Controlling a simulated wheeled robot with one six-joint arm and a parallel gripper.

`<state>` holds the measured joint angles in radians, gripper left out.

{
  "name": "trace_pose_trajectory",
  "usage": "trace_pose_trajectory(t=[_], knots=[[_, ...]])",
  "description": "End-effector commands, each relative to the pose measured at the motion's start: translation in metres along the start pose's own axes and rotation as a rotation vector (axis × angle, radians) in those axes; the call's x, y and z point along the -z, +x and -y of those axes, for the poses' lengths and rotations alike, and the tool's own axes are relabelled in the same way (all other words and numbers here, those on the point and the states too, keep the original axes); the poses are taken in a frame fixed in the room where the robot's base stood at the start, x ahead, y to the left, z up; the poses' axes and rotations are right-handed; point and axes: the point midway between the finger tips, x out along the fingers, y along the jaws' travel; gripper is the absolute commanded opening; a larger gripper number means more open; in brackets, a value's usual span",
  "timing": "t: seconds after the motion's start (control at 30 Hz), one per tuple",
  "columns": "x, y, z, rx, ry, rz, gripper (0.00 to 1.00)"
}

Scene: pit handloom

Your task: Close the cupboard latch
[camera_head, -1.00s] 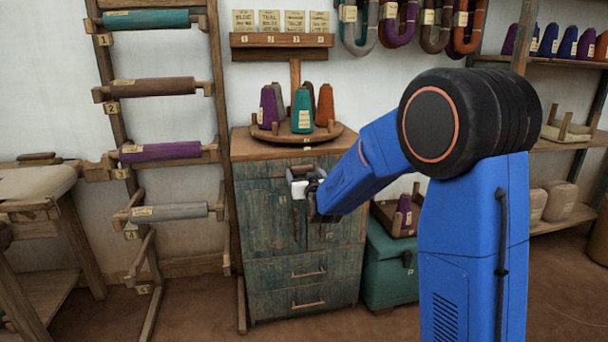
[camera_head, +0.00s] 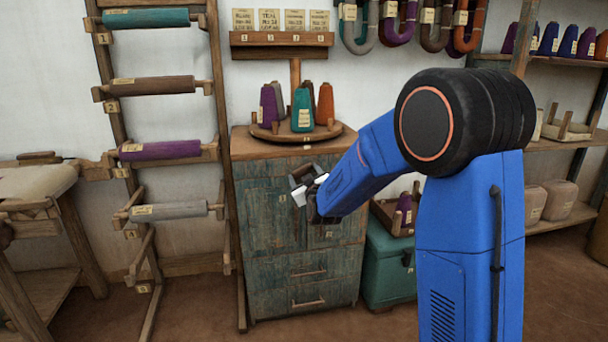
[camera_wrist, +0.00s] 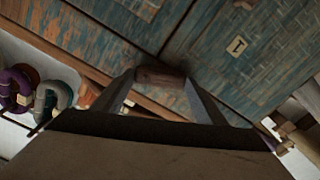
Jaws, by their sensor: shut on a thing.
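The cupboard (camera_head: 268,222) is a worn blue-green wooden cabinet with two doors above and drawers below. Its doors look closed in both views. The latch is a small brown wooden block (camera_wrist: 160,76) at the top of the doors, near the seam between them. My gripper (camera_head: 303,184) is at the upper front of the cupboard and is tilted. In the wrist view, my gripper's two fingers (camera_wrist: 160,80) are shut on the latch, one at each end. In the head view the gripper mostly hides the latch.
A round wooden stand (camera_head: 325,134) with several yarn cones sits on the cupboard top. A teal chest (camera_head: 385,268) stands close at the right. A rack of rollers (camera_head: 160,151) stands at the left. The floor in front is clear.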

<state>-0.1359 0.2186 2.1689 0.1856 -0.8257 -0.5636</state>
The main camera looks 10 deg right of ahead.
Motion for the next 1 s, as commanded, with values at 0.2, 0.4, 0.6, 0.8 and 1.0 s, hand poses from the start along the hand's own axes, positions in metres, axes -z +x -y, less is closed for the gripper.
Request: trace_pose_trajectory(t=[0.2,0.4,0.6,0.8,1.0], knots=[[-0.005,0.000,0.000,0.000,-0.203,0.001,0.43],[-0.009,0.000,-0.001,0.000,-0.394,0.001,0.43],[-0.013,0.000,-0.003,0.000,-0.585,0.000,0.43],[-0.016,0.000,-0.005,0.000,-0.770,0.000,0.43],[-0.019,0.000,-0.007,0.001,-0.930,0.000,0.43]])
